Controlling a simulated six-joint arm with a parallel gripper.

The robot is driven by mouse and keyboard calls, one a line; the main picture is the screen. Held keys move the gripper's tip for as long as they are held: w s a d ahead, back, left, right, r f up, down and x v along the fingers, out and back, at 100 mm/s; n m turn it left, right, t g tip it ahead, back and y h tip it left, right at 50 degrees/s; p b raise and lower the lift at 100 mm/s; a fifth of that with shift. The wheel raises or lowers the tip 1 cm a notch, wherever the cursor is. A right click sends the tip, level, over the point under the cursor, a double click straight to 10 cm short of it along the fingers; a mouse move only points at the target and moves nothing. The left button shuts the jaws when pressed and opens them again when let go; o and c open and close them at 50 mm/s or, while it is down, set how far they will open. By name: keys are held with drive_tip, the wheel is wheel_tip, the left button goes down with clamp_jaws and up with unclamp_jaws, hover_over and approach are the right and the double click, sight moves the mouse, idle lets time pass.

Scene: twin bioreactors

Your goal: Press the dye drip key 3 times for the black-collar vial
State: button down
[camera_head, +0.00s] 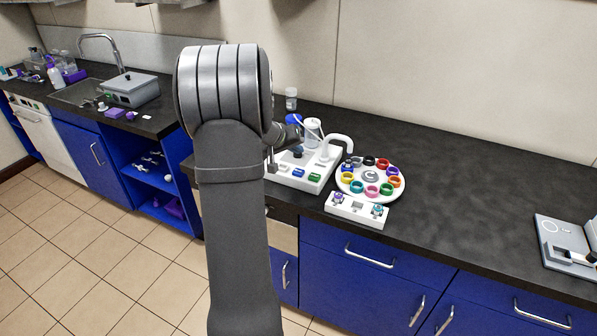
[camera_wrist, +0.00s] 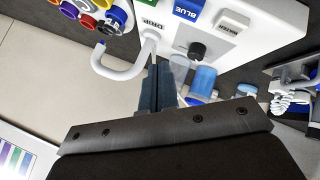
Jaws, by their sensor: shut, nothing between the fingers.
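The white dye station (camera_head: 318,182) stands on the counter behind my arm. The black-collar vial (camera_head: 369,160) sits at the back of the round white carousel (camera_head: 345,190).
A clear bottle (camera_head: 312,130) stands behind the station. A small white panel (camera_head: 345,206) with two knobs lies in front of the carousel. A grey device (camera_head: 563,243) sits at the far right. The counter between it and the carousel is clear.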

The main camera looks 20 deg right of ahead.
sight(296, 173)
wheel_tip(296, 173, up, 3)
drive_tip(key=shift+r, duration=0.2)
drive_tip(key=shift+f, duration=4.4)
drive_tip(key=shift+f, duration=0.15)
drive_tip(key=shift+f, duration=0.3)
drive_tip(key=shift+f, duration=0.4)
drive_tip(key=shift+r, duration=0.85)
